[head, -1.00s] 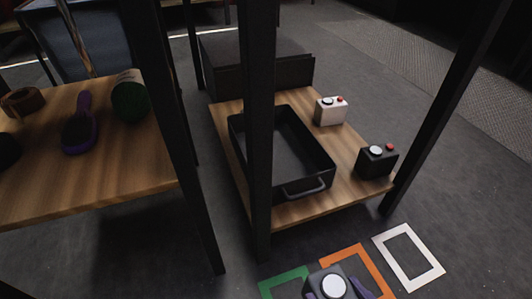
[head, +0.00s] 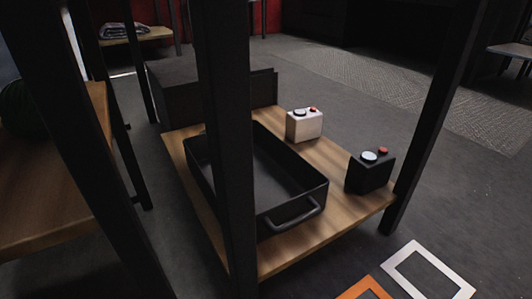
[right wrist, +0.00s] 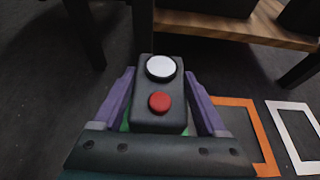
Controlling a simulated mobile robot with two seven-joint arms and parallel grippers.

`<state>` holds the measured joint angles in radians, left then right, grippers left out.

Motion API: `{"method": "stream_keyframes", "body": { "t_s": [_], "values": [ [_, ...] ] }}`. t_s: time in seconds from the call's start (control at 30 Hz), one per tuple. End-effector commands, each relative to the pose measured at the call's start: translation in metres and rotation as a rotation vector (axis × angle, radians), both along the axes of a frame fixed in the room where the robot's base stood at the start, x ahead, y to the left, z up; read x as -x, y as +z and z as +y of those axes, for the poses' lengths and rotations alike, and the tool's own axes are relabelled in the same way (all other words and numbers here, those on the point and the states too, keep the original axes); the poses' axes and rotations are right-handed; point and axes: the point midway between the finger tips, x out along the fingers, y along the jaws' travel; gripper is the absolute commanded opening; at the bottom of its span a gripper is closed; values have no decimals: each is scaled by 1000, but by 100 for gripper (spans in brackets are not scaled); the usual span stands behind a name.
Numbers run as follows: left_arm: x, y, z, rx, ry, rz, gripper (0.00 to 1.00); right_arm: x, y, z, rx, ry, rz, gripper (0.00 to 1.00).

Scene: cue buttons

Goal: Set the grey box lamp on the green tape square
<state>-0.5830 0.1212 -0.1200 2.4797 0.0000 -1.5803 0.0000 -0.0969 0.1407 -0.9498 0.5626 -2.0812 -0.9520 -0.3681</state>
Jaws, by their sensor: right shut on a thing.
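The grey box lamp (right wrist: 160,123), with a white round lamp and a red button on top, is between the purple fingers of my right gripper (right wrist: 160,76) in the right wrist view. The gripper is shut on it. Bits of green tape (right wrist: 125,122) show low beside the box, mostly hidden by the box and the gripper. I cannot tell whether the box touches the floor. The head view shows neither this box nor the green square, and my left gripper is in no view.
An orange tape square (right wrist: 264,135) and a white one (right wrist: 288,104) lie to the right on the floor. A low wooden shelf (head: 330,225) holds a black tray (head: 300,198), a white button box (head: 304,127) and a black one (head: 370,176). Dark posts (head: 228,150) rise around it.

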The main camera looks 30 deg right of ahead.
Motion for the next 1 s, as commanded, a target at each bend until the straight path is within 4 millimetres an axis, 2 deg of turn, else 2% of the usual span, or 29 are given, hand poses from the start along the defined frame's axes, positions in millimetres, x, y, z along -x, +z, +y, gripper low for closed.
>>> {"method": "stream_keyframes", "body": {
  "t_s": [0.03,0.27,0.5,0.77,0.8,1.0],
  "values": [
    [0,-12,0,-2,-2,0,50,-1,-11,0,-1,-1,-4,0],
    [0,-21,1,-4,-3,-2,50,-1,-22,0,1,0,-4,0],
    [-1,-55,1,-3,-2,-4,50,-1,-58,1,0,0,-3,0],
    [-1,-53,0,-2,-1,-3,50,-1,-56,0,0,0,-4,0],
    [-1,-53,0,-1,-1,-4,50,0,-57,0,1,0,0,79],
    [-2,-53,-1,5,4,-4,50,0,-57,0,1,0,0,100]
  ]
}}
